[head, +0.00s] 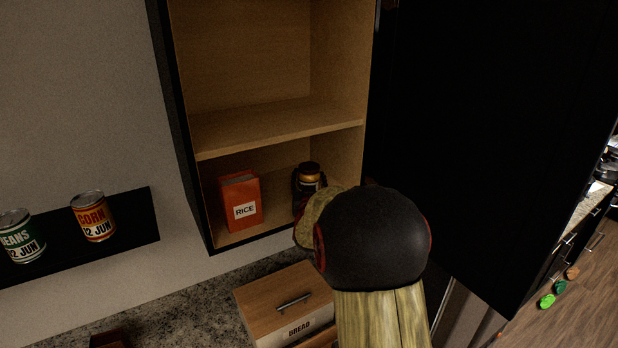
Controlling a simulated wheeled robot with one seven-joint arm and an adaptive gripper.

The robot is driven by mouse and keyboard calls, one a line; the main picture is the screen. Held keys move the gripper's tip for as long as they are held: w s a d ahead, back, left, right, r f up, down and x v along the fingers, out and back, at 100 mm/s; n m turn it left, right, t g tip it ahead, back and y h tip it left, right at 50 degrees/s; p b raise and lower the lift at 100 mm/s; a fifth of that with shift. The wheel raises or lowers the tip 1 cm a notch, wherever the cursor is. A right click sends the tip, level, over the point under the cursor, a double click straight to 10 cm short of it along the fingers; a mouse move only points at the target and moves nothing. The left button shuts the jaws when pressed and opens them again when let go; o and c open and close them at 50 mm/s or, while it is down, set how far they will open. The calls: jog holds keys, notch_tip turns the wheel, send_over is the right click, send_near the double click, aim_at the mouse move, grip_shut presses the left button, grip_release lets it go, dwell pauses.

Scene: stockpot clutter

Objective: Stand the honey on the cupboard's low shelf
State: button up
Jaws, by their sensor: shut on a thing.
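The honey (309,174) is a small jar with a dark lid and a yellowish label. It is upright inside the open cupboard (188,130), in the low compartment at its right side. My gripper (308,188) is shut on the jar, with dark finger parts beside it. My arm hides the jar's lower part, so I cannot tell whether its base touches the low shelf (272,226).
An orange rice box (240,202) stands left of the jar on the low shelf. The upper shelf (270,126) is empty. The black door (460,130) hangs open at right. A bread box (285,300) sits on the counter below; cans (93,216) stand on a ledge at left.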

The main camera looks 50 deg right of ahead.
jog(key=shift+r, duration=0.2)
jog(key=shift+f, duration=0.15)
jog(key=o, duration=1.6)
jog(key=shift+s+a, duration=0.1)
jog(key=b+v, duration=0.2)
jog(key=v, duration=1)
jog(key=shift+b, duration=0.3)
